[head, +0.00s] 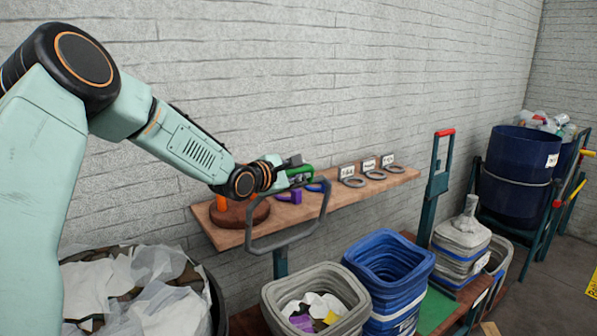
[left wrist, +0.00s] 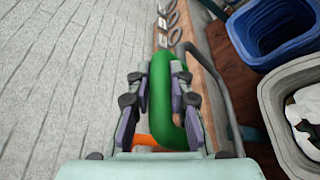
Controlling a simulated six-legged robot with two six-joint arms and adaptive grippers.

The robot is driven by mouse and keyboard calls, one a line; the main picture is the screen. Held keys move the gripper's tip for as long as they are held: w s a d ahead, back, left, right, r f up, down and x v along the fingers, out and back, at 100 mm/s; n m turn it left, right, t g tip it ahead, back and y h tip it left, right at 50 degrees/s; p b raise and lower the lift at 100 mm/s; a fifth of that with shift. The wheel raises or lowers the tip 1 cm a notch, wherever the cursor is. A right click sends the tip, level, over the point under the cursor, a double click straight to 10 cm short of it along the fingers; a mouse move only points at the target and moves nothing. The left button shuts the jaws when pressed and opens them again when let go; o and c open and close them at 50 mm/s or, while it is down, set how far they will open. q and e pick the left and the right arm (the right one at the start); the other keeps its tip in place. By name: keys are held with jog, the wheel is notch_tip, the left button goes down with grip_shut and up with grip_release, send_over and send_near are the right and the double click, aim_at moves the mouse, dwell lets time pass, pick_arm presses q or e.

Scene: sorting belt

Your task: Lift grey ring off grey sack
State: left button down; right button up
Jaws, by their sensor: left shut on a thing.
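My left gripper (head: 282,175) is shut on a green loop (head: 300,173) above the left part of a wooden shelf. In the left wrist view the green loop (left wrist: 160,95) stands between the two fingers (left wrist: 158,78). Several grey rings (head: 353,182) lie flat on the right part of the shelf, by small white label cards. A grey sack-like container (head: 460,238) with a gathered neck stands at the right. A ring around its neck cannot be made out. My right gripper is not in view.
The wooden shelf (head: 330,205) also bears a brown disc (head: 238,212), an orange piece and purple and blue pieces. A grey bar frame (head: 249,237) rises before it. Below are an open grey container (head: 352,279), a blue one (head: 392,262) and a dark bin of paper.

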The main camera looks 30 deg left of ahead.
pick_arm(q)
jog(key=c, duration=1.2)
grip_release()
jog(key=v, duration=0.7)
jog(key=shift+s+a+r, duration=0.1)
jog(key=shift+a, duration=0.05)
jog(key=shift+d, duration=0.2)
jog(key=shift+s, duration=0.25)
